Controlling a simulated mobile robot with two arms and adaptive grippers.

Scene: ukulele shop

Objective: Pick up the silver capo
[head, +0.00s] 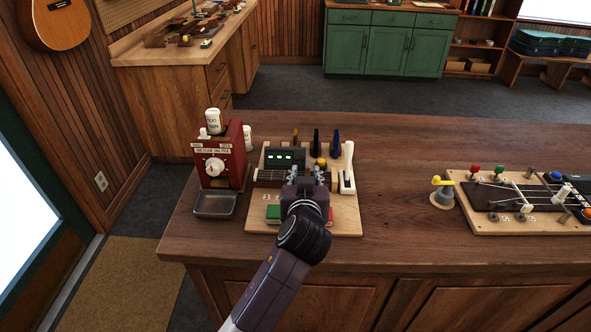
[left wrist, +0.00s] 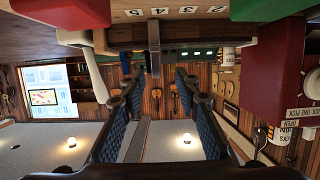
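My left gripper (head: 307,173) is over the wooden capo board (head: 346,222) on the counter, its two fingers apart. In the left wrist view, which looks upside down, the fingers (left wrist: 160,78) are spread with nothing between their pads. A dark grey upright piece (left wrist: 153,50) sits at the dark fretboard bar (left wrist: 215,37), just beyond the gap and roughly in line with it. It may be the silver capo, but I cannot tell for sure. In the head view my gripper hides the middle of the fretboard (head: 268,176). My right gripper is not in view.
A black capo (head: 316,141) and a blue capo (head: 336,146) stand behind the fretboard. A white lever (head: 347,165) is at its right. A red pick dispenser (head: 221,158) with a metal tray (head: 215,204) stands left. The counter between board and yellow-topped stand (head: 442,195) is clear.

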